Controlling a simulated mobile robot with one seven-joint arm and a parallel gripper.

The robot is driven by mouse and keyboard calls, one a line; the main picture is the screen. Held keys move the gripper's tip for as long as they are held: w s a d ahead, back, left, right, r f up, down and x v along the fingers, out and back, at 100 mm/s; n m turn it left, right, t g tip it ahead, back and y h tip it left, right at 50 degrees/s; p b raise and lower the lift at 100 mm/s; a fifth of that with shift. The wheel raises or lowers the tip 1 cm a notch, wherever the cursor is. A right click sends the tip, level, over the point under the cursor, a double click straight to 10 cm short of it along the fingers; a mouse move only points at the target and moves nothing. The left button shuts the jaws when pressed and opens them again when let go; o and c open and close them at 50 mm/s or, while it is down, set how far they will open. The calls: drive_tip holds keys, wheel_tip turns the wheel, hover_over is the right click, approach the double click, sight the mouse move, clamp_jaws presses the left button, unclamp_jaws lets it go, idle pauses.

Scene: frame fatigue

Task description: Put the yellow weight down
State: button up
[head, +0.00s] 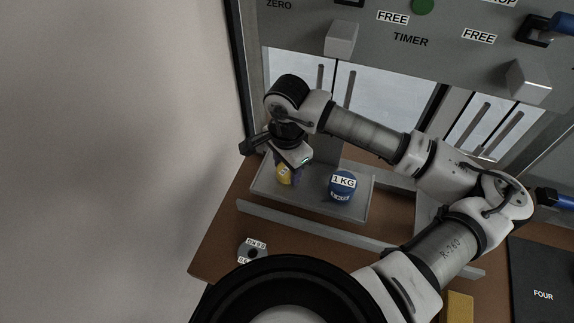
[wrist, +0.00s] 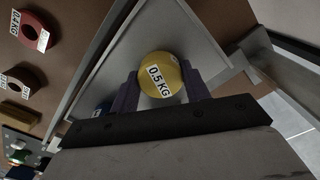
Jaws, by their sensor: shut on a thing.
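The yellow weight (wrist: 160,70), labelled 0.5 KG, sits between the two purple-grey fingers of my gripper (wrist: 160,86) in the wrist view. My gripper is shut on it. In the head view the yellow weight (head: 284,174) is partly hidden by my gripper (head: 288,166), over the left part of a grey tray (head: 300,201). The tray also shows behind the weight in the wrist view (wrist: 120,62). I cannot tell whether the weight touches the tray floor. A blue weight (head: 342,187) labelled 1 KG stands on the tray to its right.
A grey weight (head: 252,251) lies on the brown table (head: 215,262) in front of the tray. In the wrist view a red weight (wrist: 33,31) and several other pieces lie at the left. A grey panel (head: 300,30) with knobs and labels rises behind. A black plate marked FOUR (head: 540,270) is at right.

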sight(287, 169)
drive_tip(key=shift+f, duration=0.15)
drive_tip(key=o, duration=1.3)
drive_tip(key=shift+o, duration=0.2)
drive_tip(key=shift+r+p, duration=0.35)
wheel_tip(287, 169, up, 12)
drive_tip(key=b, duration=0.2)
drive_tip(key=shift+f, duration=0.15)
